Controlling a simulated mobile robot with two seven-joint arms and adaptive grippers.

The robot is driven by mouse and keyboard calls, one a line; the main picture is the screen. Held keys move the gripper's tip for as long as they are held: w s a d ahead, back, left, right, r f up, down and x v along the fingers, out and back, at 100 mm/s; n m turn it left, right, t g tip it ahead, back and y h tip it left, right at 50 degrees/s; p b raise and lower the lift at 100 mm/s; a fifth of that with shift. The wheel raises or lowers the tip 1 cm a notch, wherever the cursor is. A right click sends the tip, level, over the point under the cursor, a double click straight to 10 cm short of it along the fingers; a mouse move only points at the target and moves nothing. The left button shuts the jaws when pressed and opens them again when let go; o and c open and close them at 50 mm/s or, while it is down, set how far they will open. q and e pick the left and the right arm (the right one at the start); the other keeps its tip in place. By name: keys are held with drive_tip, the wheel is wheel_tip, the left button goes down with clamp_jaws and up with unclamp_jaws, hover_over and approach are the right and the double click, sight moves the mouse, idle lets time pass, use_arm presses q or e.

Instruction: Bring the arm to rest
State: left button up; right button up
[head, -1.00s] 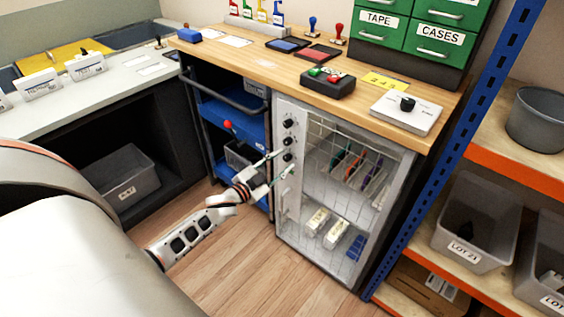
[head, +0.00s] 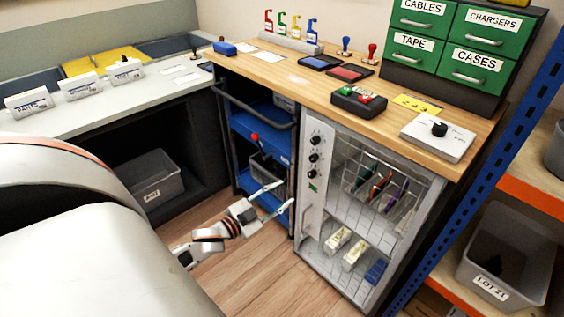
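My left gripper (head: 280,199) reaches in low from the left, over the wood floor. Its two pale green fingers are apart, with nothing between them. It hangs left of the grey cabinet (head: 313,232) with the wire-mesh door, apart from the cabinet's handle as far as I can tell, and in front of the blue cart (head: 262,128). The cabinet door looks closed, with several phones in a rack and boxes behind the mesh. My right gripper is not in view.
A wooden counter (head: 290,88) above holds a black button box (head: 358,101), a white dial box (head: 437,137) and green drawers (head: 470,67). A blue-and-orange shelf with a grey bin (head: 505,262) stands right. A white bench (head: 120,95) is left. Some floor is clear.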

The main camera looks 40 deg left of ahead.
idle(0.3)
use_arm(q)
drive_tip(key=s+d+f+n+g+p, duration=0.2)
drive_tip(key=s+d+g+p, duration=0.1)
drive_tip(key=s+d, duration=0.8)
drive_tip(key=s+d+f+n+g+h+p, duration=0.1)
drive_tip(key=s+d+g+p, duration=0.3)
drive_tip(key=s+d, duration=0.7)
drive_tip(key=shift+s+d+f+n+p, duration=0.25)
drive_tip(key=shift+d+f+n+p, duration=0.15)
drive_tip(key=shift+d+f+p, duration=0.6)
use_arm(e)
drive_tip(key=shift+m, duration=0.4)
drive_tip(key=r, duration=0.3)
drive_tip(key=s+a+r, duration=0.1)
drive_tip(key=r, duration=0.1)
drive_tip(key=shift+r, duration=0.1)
use_arm(q)
drive_tip(key=shift+a+r, duration=0.15)
drive_tip(key=shift+r, duration=0.1)
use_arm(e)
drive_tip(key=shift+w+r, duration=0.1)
